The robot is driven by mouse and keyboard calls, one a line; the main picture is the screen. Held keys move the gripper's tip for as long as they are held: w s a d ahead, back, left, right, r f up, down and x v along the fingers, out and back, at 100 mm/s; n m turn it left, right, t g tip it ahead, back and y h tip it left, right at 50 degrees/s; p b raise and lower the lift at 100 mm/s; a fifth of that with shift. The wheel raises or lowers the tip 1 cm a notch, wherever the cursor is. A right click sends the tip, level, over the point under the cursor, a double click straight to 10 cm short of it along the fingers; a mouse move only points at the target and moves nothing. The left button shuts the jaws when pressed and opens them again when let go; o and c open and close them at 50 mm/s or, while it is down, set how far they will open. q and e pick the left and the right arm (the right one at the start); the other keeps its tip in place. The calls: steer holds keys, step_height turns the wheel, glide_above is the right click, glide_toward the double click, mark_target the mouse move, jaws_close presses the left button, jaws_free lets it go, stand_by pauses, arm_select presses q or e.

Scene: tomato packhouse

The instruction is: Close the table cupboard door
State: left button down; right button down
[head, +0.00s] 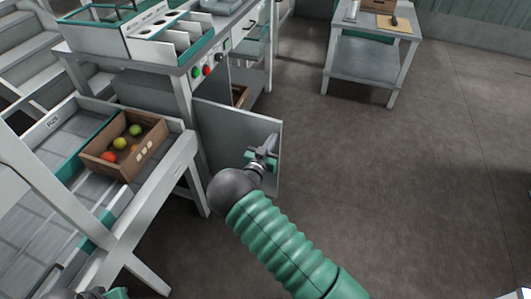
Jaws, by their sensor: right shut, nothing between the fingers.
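The table cupboard door (225,127) is a flat grey panel under the machine table. It stands open, swung out towards me, with its free edge at the right. My right gripper (263,153) is shut and empty. It is in front of the door's face, near the free edge; I cannot tell whether it touches the panel.
The machine table (183,67) carries slotted bins and red and green buttons. A sloped bench (160,180) at the left holds a cardboard box (143,153) of tomatoes. A small table (362,60) stands at the back. The floor (400,170) to the right is clear.

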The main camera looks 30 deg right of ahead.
steer(key=shift+x, duration=1.2)
